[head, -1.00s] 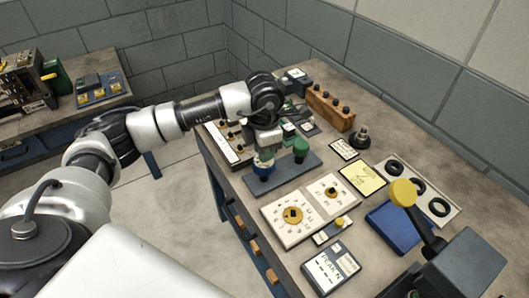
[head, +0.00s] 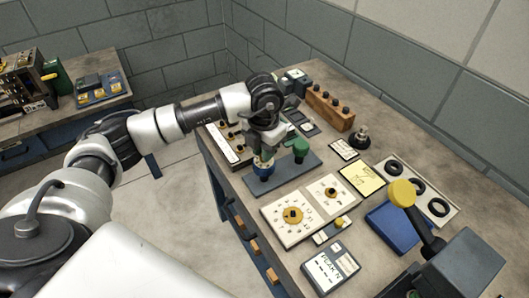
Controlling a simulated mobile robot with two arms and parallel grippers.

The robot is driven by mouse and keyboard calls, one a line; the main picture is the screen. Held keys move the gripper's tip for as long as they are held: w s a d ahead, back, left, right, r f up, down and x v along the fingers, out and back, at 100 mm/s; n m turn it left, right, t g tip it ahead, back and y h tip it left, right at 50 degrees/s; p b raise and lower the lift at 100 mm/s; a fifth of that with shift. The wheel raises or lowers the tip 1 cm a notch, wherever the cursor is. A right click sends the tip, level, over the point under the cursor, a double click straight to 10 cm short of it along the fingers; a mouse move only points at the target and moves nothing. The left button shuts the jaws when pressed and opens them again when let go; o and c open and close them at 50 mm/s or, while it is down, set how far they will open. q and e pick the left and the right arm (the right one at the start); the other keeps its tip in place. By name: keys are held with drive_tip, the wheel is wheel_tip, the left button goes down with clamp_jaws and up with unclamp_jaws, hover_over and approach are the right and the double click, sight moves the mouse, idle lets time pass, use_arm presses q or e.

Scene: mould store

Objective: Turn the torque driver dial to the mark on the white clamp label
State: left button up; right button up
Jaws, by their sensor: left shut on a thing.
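The fingers and wrist hide most of the held part, so the dial's setting cannot be read. A white card (head: 343,149) with small dark print lies right of the plate. It may be the clamp label; its mark is too small to read. My right gripper is not in view.
White dial panels (head: 293,215) lie in front of the plate, with a grey meter (head: 332,267) nearer. A yellow note (head: 362,178), a blue pad (head: 392,226) and a yellow-capped lever (head: 403,193) are to the right. A wooden block (head: 330,106) stands behind.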

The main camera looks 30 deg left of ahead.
use_arm(q)
drive_tip(key=n, duration=0.2)
drive_tip(key=shift+n, duration=0.3)
drive_tip(key=shift+n+p, duration=0.3)
drive_tip(key=shift+n, duration=1.7)
drive_tip(key=n+p, duration=0.1)
drive_tip(key=n, duration=0.2)
drive_tip(key=o, duration=1.3)
drive_tip(key=shift+r, duration=0.15)
